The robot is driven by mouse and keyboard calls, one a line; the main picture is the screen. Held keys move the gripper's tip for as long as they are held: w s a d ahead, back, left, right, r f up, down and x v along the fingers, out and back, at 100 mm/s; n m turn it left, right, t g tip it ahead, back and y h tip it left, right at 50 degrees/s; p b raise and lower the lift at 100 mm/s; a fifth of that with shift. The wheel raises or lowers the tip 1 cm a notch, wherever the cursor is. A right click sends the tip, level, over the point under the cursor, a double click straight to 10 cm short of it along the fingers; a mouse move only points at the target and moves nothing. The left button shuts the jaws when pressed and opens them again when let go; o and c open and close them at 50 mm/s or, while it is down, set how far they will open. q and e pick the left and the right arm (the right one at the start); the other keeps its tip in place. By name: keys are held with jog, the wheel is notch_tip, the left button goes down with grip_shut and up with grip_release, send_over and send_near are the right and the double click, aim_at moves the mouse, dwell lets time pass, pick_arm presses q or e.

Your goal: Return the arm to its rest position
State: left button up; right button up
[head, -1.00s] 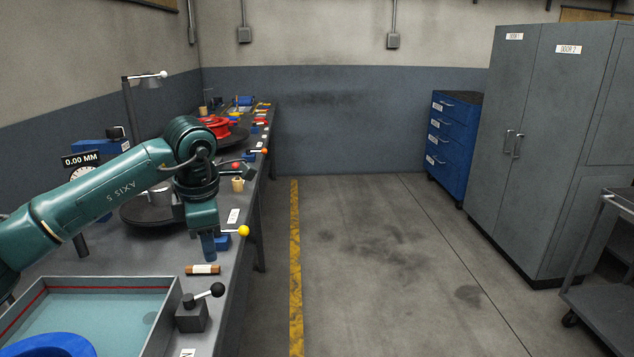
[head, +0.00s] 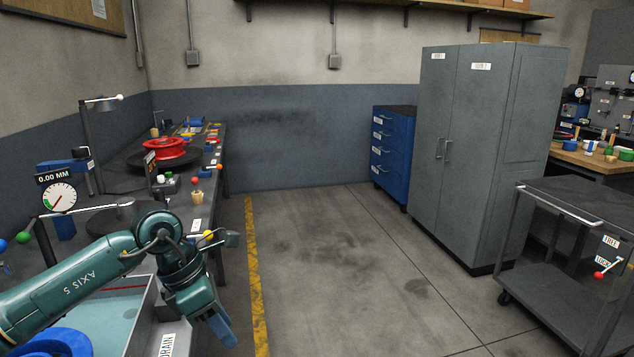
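My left arm, teal and marked AXIS 5, comes in from the left over the water tank (head: 130,318) at the near end of the bench. My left gripper (head: 222,328) points down and to the right, beside the tank's right side and over the bench's front edge. Its blue fingers show from the side, so I cannot tell if they are apart. I see nothing hanging from it. My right gripper is out of view.
The left bench carries a dial gauge (head: 58,196), a lamp (head: 101,103) and a red wheel (head: 163,150). A blue drawer cabinet (head: 392,150), a grey locker (head: 470,150) and a cart (head: 560,262) stand on the right. The floor (head: 340,260) between is clear.

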pick_arm(q)
jog(key=s+d+r+n+h+p, duration=0.1)
jog(key=s+d+r+n+h, duration=0.1)
jog(key=s+d+n+h, duration=0.45)
jog(key=s+d+r+n+h+p, duration=0.2)
jog(key=s+d+h, duration=0.1)
jog(key=d+h, duration=0.65)
jog(key=a+f+n+t+y+p, duration=0.1)
jog(key=a+f+n+t+y, duration=0.3)
jog(key=n, duration=0.6)
jog(key=a+f+n+t+y+p, duration=0.15)
jog(key=n+t+y, duration=0.25)
jog(key=n+t, duration=0.4)
jog(key=a+f+n+t+y, duration=0.3)
jog(key=n+t+y, duration=0.1)
jog(key=n, duration=0.7)
jog(key=s+a+f+n+g+y, duration=0.5)
jog(key=s+f+n, duration=0.3)
jog(key=f, duration=0.5)
jog(key=s+a, duration=0.1)
jog(key=s, duration=0.1)
jog(key=shift+s+a+g+p, duration=0.15)
jog(key=shift+s+g+p, duration=0.25)
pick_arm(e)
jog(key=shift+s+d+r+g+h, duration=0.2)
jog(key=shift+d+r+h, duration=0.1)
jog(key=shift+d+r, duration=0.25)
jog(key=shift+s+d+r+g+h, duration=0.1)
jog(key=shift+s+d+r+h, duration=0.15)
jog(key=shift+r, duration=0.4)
